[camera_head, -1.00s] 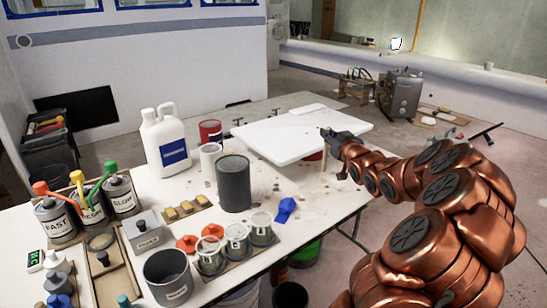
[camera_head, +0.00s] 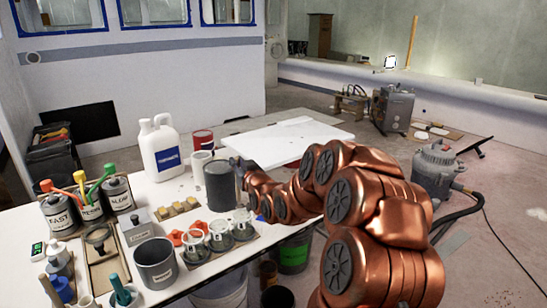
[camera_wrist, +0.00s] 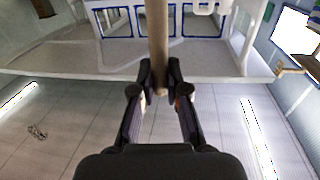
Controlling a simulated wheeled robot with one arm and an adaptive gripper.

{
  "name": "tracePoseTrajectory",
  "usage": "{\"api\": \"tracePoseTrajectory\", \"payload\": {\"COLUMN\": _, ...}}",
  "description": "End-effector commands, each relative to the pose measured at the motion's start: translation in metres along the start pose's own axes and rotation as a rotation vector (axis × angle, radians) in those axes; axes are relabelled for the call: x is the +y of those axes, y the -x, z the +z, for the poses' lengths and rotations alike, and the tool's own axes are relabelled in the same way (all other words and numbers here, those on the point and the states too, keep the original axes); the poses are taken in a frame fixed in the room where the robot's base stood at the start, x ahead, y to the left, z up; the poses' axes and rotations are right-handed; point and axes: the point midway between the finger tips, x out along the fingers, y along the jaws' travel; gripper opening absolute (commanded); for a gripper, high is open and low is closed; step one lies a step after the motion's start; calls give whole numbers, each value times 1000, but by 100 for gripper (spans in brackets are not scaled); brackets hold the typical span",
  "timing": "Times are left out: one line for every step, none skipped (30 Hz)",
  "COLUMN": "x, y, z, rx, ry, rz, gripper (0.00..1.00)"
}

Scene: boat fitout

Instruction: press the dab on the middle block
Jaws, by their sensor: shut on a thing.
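Three small yellowish blocks sit in a row on a brown board on the white table; the middle block (camera_head: 177,208) is between the other two. A dab cannot be made out on it at this size. My gripper (camera_head: 237,163) is above and behind the dark grey pot, to the right of the blocks and apart from them. In the wrist view my gripper (camera_wrist: 160,90) is shut on a round wooden stick (camera_wrist: 158,45), pinched between the fingertips. The stick's far end is outside that view, and the pot and arm hide the stick in the head view.
The dark grey pot (camera_head: 220,188) stands between my gripper and the blocks. A white jug (camera_head: 160,152) stands behind the blocks. Labelled cups (camera_head: 219,237), orange pieces and a grey container (camera_head: 156,263) are in front. A white panel (camera_head: 292,143) lies behind my arm.

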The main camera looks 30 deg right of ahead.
Motion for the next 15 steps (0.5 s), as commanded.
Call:
{"api": "tracePoseTrajectory", "payload": {"x": -24, "y": -5, "z": 3, "rx": -4, "ry": 7, "rz": -17, "gripper": 0}}
{"api": "tracePoseTrajectory", "payload": {"x": -35, "y": -8, "z": 5, "rx": -6, "ry": 10, "rz": -21, "gripper": 0}}
{"api": "tracePoseTrajectory", "payload": {"x": -49, "y": -11, "z": 7, "rx": -8, "ry": 12, "rz": -26, "gripper": 0}}
{"api": "tracePoseTrajectory", "payload": {"x": -60, "y": -13, "z": 9, "rx": -9, "ry": 16, "rz": -31, "gripper": 0}}
{"api": "tracePoseTrajectory", "payload": {"x": -70, "y": -15, "z": 10, "rx": -11, "ry": 18, "rz": -35, "gripper": 0}}
{"api": "tracePoseTrajectory", "payload": {"x": -84, "y": -17, "z": 12, "rx": -12, "ry": 20, "rz": -40, "gripper": 0}}
{"api": "tracePoseTrajectory", "payload": {"x": -93, "y": -19, "z": 13, "rx": -12, "ry": 23, "rz": -43, "gripper": 0}}
{"api": "tracePoseTrajectory", "payload": {"x": -103, "y": -20, "z": 14, "rx": -12, "ry": 25, "rz": -47, "gripper": 0}}
{"api": "tracePoseTrajectory", "payload": {"x": -115, "y": -23, "z": 14, "rx": -12, "ry": 27, "rz": -52, "gripper": 0}}
{"api": "tracePoseTrajectory", "payload": {"x": -124, "y": -24, "z": 15, "rx": -11, "ry": 29, "rz": -57, "gripper": 0}}
{"api": "tracePoseTrajectory", "payload": {"x": -134, "y": -26, "z": 15, "rx": -9, "ry": 30, "rz": -63, "gripper": 0}}
{"api": "tracePoseTrajectory", "payload": {"x": -145, "y": -27, "z": 15, "rx": -6, "ry": 31, "rz": -68, "gripper": 0}}
{"api": "tracePoseTrajectory", "payload": {"x": -152, "y": -28, "z": 15, "rx": -5, "ry": 32, "rz": -71, "gripper": 0}}
{"api": "tracePoseTrajectory", "payload": {"x": -157, "y": -29, "z": 14, "rx": -3, "ry": 30, "rz": -73, "gripper": 0}}
{"api": "tracePoseTrajectory", "payload": {"x": -164, "y": -30, "z": 14, "rx": -1, "ry": 32, "rz": -77, "gripper": 0}}
